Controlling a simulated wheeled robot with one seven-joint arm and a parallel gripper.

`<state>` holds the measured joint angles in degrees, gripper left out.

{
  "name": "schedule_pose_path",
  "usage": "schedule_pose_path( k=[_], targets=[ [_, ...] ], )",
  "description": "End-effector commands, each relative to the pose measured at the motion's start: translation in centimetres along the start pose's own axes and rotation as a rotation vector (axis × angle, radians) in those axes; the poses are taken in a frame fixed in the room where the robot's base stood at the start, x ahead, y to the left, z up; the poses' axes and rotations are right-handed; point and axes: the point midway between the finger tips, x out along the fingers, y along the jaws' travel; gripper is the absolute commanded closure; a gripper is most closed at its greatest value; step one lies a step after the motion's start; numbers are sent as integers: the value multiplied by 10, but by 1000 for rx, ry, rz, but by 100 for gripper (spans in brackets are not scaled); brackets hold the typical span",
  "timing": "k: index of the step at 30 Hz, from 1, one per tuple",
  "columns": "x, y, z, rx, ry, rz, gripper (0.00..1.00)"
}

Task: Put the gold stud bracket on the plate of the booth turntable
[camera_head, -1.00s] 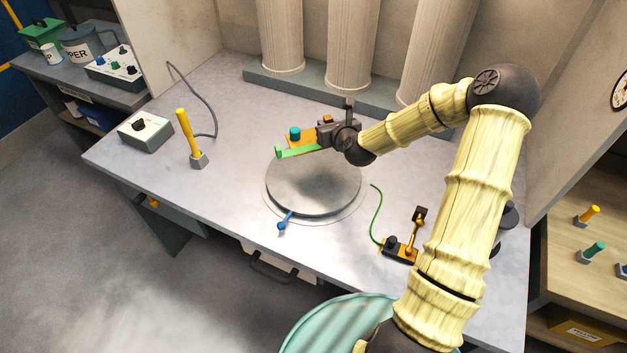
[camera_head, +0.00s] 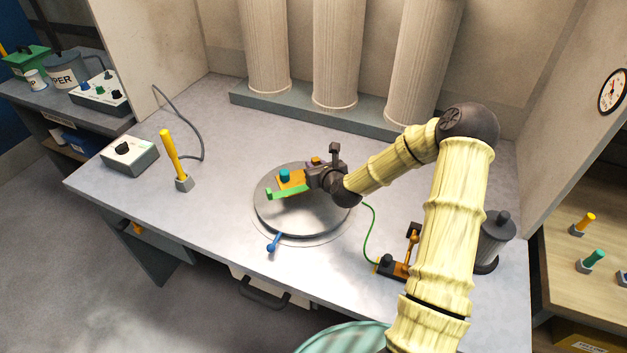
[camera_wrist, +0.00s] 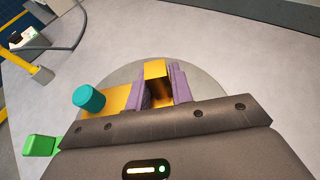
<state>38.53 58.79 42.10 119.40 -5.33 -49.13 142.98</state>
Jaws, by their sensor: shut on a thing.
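The gold stud bracket (camera_head: 291,182) has a flat gold plate and an upright teal stud. It also shows in the wrist view (camera_wrist: 118,97), where a raised gold block sits between my purple finger pads. My gripper (camera_head: 316,166) is shut on this block; it also shows in the wrist view (camera_wrist: 158,82). A green bar (camera_head: 288,192) runs along the bracket's near side. The bracket is over the back left part of the turntable's round grey plate (camera_head: 300,218). I cannot tell whether it touches the plate. My gripper hides part of the bracket.
A blue lever (camera_head: 275,242) sticks out at the turntable's front. A yellow post (camera_head: 171,155) and a knob box (camera_head: 129,155) stand left. A black and orange device (camera_head: 393,268) with a green cable is right, near a grey canister (camera_head: 493,238). Columns (camera_head: 335,55) line the back.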

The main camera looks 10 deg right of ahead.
Motion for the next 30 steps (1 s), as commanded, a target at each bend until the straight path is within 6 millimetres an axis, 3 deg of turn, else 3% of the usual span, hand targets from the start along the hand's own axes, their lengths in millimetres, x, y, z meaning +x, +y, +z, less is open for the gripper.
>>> schedule_pose_path(
  k=[4, 14, 22, 30],
  targets=[
    [6, 0, -12, 0, -2, 0, 100],
    [7, 0, -16, 0, -1, 0, 100],
    [20, 0, -46, 0, 0, 1, 100],
    [20, 0, -48, -1, -2, 0, 100]
  ],
)
